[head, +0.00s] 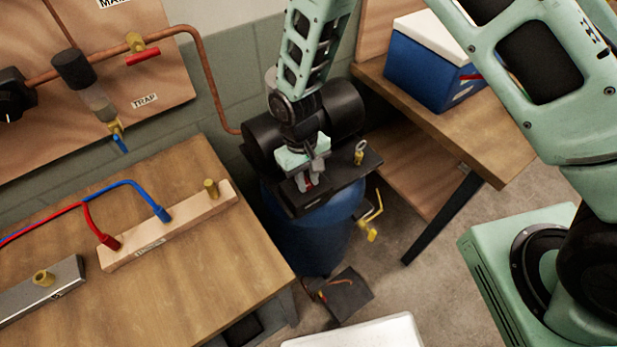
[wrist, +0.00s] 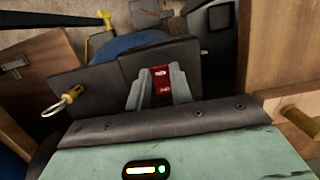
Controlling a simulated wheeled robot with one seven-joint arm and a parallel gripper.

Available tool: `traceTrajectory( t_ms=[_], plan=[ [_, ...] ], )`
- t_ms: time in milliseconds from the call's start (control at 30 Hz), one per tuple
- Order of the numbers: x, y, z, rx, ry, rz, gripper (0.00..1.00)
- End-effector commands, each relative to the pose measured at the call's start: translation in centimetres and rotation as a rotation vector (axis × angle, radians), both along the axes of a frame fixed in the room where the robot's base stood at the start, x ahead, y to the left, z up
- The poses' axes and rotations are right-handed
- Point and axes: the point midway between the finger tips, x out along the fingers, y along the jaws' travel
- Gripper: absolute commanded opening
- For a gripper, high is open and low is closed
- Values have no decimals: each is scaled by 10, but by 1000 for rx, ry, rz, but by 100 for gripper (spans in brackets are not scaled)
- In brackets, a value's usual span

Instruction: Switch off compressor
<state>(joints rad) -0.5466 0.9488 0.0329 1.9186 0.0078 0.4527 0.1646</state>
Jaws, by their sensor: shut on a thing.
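The compressor stands between the two benches, with a blue tank (head: 305,235) and a black motor housing (head: 347,112) on top. A dark box (head: 345,175) sits on the tank. My gripper (head: 308,184) reaches down onto this box from above. In the wrist view my gripper (wrist: 161,92) has its two grey fingers on either side of a small red switch (wrist: 161,79) with white lettering, and is shut on it. The lettering is too small to read. The fingers hide most of the switch in the head view.
A brass valve with a pull ring (head: 360,152) stands on the box beside my gripper. The left bench (head: 220,265) carries a wooden manifold (head: 190,220) with red and blue hoses. A blue cooler (head: 425,75) sits on the right bench (head: 490,150). Copper pipe (head: 205,75) runs along the wall.

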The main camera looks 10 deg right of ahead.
Motion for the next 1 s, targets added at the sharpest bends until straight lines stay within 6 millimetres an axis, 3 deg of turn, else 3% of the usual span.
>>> traceTrajectory(
  t_ms=[500,533,600,1000],
  plan=[
    [2,1,1,-31,74,0,0],
    [2,1,1,-31,74,0,27],
    [2,1,1,-31,74,0,44],
    [5,2,8,-28,70,0,44]
  ],
)
